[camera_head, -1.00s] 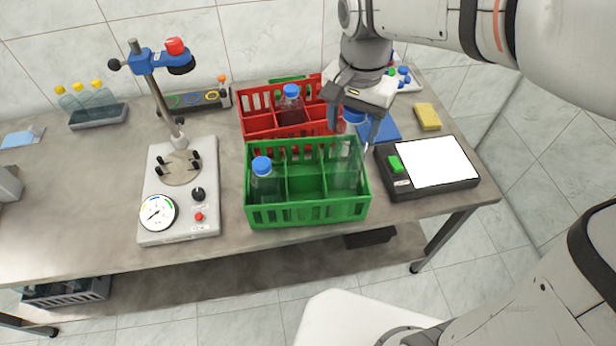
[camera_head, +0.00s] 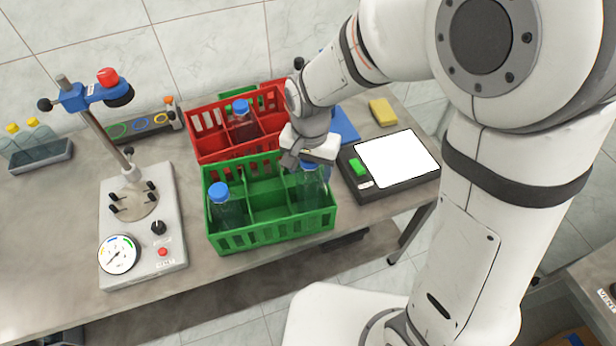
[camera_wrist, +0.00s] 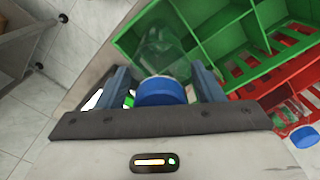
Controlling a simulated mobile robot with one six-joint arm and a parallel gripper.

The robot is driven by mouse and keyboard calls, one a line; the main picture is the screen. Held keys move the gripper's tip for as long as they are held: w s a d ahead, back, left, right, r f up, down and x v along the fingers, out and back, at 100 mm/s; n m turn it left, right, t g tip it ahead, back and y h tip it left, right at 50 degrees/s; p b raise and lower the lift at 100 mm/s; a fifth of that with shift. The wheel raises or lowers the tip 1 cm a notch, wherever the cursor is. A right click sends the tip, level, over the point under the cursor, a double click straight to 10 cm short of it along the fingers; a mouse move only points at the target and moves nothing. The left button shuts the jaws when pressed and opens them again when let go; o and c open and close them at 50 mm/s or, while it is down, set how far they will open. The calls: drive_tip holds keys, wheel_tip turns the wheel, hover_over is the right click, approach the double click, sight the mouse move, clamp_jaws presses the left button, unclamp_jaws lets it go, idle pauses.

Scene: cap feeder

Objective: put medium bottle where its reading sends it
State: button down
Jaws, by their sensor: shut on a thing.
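My gripper (camera_head: 308,160) is shut on a clear bottle with a blue cap (camera_head: 311,176) at the right compartment of the green crate (camera_head: 270,238). In the wrist view the cap (camera_wrist: 160,91) sits between my two fingers (camera_wrist: 163,84), and the clear body (camera_wrist: 161,52) reaches down inside the crate. Whether its base touches the crate floor is hidden. Another clear blue-capped bottle (camera_head: 225,210) stands in the crate's left compartment. The gauge stand (camera_head: 145,225) at the left has a round dial (camera_head: 118,255); its reading is too small to tell.
A strip with coloured rings (camera_head: 140,128) and a rack of yellow-capped bottles (camera_head: 42,155) are at the left.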

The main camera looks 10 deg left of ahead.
drive_tip(key=shift+f, duration=2.1)
drive_tip(key=shift+f, duration=0.2)
drive_tip(key=shift+c, duration=1.9)
unclamp_jaws()
drive_tip(key=shift+r, duration=0.1)
wheel_tip(320, 180, up, 12)
drive_tip(key=shift+r+b, duration=0.15)
drive_tip(key=shift+b, duration=0.15)
